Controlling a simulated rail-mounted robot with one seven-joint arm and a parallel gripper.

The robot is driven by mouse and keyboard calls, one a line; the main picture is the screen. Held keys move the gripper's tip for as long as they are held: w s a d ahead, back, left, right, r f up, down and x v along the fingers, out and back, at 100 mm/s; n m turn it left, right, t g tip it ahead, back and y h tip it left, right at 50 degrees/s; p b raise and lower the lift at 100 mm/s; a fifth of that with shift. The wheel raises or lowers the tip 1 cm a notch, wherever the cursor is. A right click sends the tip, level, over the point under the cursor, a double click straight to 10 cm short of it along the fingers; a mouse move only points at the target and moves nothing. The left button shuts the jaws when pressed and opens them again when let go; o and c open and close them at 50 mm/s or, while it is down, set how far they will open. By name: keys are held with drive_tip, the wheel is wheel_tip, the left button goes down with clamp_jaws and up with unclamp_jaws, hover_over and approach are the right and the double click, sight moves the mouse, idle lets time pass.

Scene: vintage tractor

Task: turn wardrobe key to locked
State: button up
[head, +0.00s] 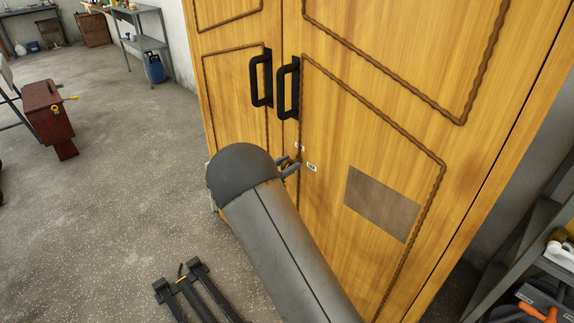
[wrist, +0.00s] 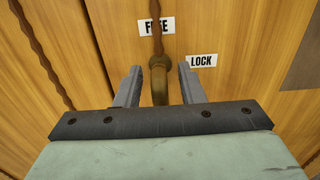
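The wardrobe (head: 325,135) has two wooden doors. In the wrist view a brass key (wrist: 159,68) stands out from the wardrobe front. A thin brown upright part above it crosses the FREE label (wrist: 148,26); I cannot tell whether it belongs to the key. The LOCK label (wrist: 202,61) is to the right and lower. My gripper (wrist: 160,82) is open, with one finger on each side of the key and a visible gap on both sides. In the head view my gripper (head: 287,167) is close to the door below the handles, and the key cannot be made out.
Two black door handles (head: 261,80) (head: 287,88) stand out above my gripper. A grey shelf (head: 520,240) with tools is at the right. A dark red box (head: 48,112) stands at the left. The speckled floor (head: 120,180) between is mostly clear.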

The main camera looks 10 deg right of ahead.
clamp_jaws()
drive_tip(key=shift+f+m+b, duration=0.1)
drive_tip(key=shift+m+b, duration=0.2)
drive_tip(key=shift+b, duration=0.05)
drive_tip(key=m+b, duration=0.3)
drive_tip(key=b, duration=0.1)
drive_tip(key=shift+f, duration=0.2)
drive_tip(key=m+b, duration=0.5)
drive_tip(key=b, duration=0.1)
drive_tip(key=shift+s+f+m+b, duration=0.15)
drive_tip(key=shift+m+b, duration=0.15)
drive_tip(key=shift+m, duration=0.1)
drive_tip(key=m+b, duration=0.6)
drive_tip(key=b, duration=0.2)
drive_tip(key=shift+d, duration=0.1)
drive_tip(key=m+b, duration=0.2)
drive_tip(key=b, duration=0.1)
drive_tip(key=shift+b, duration=0.3)
drive_tip(key=shift+r+m, duration=0.2)
drive_tip(key=shift+m, duration=0.2)
